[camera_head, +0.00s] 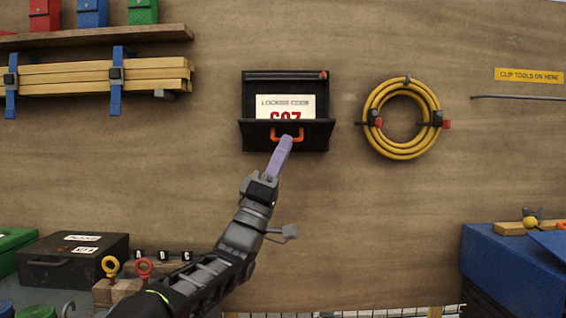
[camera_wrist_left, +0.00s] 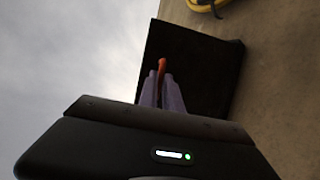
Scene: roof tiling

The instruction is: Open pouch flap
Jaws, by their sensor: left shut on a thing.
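The black pouch (camera_head: 248,92) is fixed to the wooden wall in the middle of the head view. Its flap (camera_head: 254,131) is folded down and outward, and a white card (camera_head: 267,104) with red print shows inside above it. An orange pull loop (camera_head: 300,136) sits on the flap. My left gripper (camera_head: 285,143) reaches up from below, its purple fingers shut on the loop. In the left wrist view the flap (camera_wrist_left: 200,65) is a dark panel, and the orange loop (camera_wrist_left: 161,66) shows between the fingertips. My right gripper is not seen.
A coiled yellow hose (camera_head: 376,97) hangs right of the pouch. Strapped boards (camera_head: 60,76) and a shelf (camera_head: 150,33) with small pouches are at upper left. A dark case (camera_head: 62,262) and yellow and red eye bolts are at lower left, a blue box (camera_head: 500,265) at lower right.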

